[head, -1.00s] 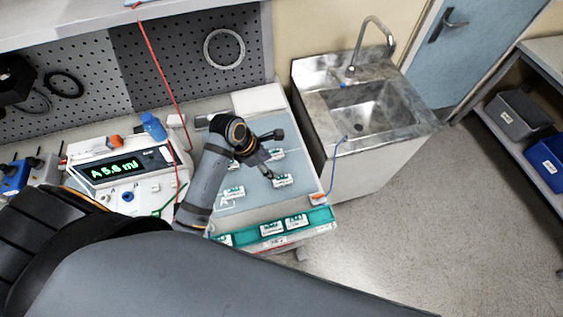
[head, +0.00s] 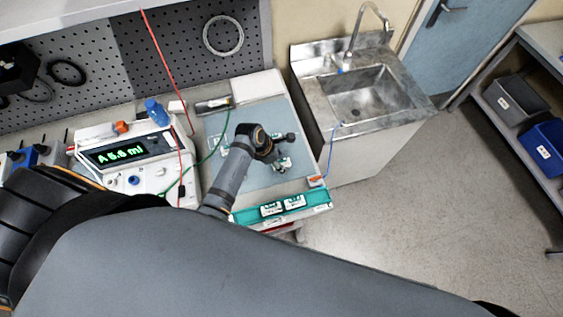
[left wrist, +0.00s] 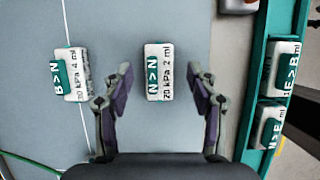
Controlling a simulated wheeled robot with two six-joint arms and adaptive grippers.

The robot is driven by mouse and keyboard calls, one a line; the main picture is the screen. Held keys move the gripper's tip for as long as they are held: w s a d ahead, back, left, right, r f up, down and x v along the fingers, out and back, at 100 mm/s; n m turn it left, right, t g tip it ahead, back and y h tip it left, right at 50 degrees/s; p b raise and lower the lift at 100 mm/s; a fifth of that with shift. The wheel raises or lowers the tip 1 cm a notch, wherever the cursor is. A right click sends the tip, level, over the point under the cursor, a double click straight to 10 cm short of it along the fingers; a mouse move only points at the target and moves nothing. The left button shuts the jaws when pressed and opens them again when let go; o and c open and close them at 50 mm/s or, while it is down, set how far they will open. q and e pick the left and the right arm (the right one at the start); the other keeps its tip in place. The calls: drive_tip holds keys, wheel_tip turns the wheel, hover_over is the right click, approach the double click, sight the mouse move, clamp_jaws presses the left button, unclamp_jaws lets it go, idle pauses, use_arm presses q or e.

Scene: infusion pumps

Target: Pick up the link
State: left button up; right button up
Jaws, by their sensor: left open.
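The links look like small white blocks with green labels. One marked "N > N, 20 kPa 2 ml" (left wrist: 159,72) lies on the blue-grey mat (left wrist: 185,22) in the left wrist view. My left gripper (left wrist: 160,80) is open, with its fingers on either side of this block and a gap on each side. Whether the fingertips are at its height, I cannot tell. A "B > N, 4 ml" block (left wrist: 70,75) lies to the left. In the head view my left gripper (head: 284,152) is over the mat, partly hiding a block (head: 283,167). My right gripper is not seen.
A green tray (head: 322,197) at the mat's front edge holds more blocks (head: 270,209). A pump with a lit display (head: 115,152) and a blue bottle (head: 156,112) stand left. A green cable crosses the mat. A sink (head: 362,95) is to the right.

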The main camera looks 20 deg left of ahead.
use_arm(q)
drive_tip(key=shift+w+f, duration=0.1)
clamp_jaws()
idle(0.4)
